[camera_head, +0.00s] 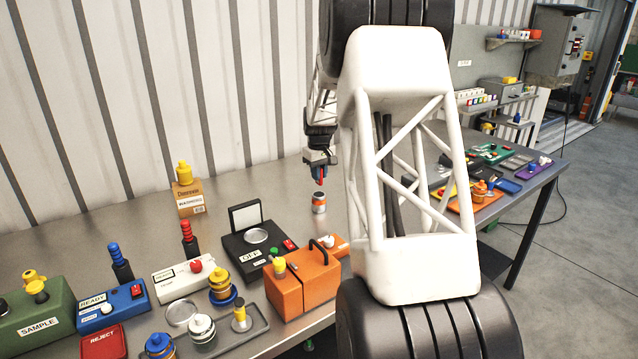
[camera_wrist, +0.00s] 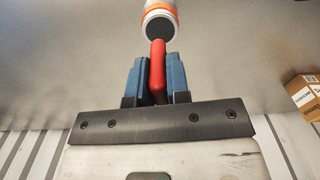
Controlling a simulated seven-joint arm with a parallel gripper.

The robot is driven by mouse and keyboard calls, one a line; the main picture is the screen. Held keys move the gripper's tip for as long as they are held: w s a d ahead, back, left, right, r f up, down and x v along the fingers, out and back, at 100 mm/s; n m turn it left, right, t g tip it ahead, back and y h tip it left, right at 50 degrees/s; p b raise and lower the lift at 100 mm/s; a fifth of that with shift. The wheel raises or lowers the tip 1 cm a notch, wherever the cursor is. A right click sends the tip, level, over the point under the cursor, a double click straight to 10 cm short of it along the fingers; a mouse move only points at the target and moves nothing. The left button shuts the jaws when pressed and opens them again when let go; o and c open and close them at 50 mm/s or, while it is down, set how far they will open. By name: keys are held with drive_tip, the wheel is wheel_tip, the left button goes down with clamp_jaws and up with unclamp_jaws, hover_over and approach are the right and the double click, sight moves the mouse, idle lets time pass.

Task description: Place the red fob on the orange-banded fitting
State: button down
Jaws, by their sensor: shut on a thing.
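My gripper (camera_head: 318,172) hangs from my arm over the back part of the bench, fingers down. In the wrist view its two blue fingers (camera_wrist: 157,80) are shut on the red fob (camera_wrist: 157,62), which sticks out past the fingertips. The fob shows in the head view as a small red piece (camera_head: 321,175) under the gripper. The orange-banded fitting (camera_head: 319,203), a small grey-white cylinder with a dark top, stands upright on the bench just below the fob. In the wrist view the fitting (camera_wrist: 161,22) lies right beyond the fob's tip. I cannot tell whether they touch.
A cardboard box (camera_head: 190,198) with a yellow item on it stands at the back left. A black scale (camera_head: 255,240) and an orange case (camera_head: 303,283) are left of and before the fitting. Bare bench surrounds the fitting. My white arm link hides the bench to the right.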

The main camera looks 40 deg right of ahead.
drive_tip(key=shift+f, duration=1.75)
drive_tip(key=shift+f, duration=0.1)
drive_tip(key=c, duration=1.1)
unclamp_jaws()
wheel_tip(320, 180, up, 12)
drive_tip(key=shift+r, duration=0.1)
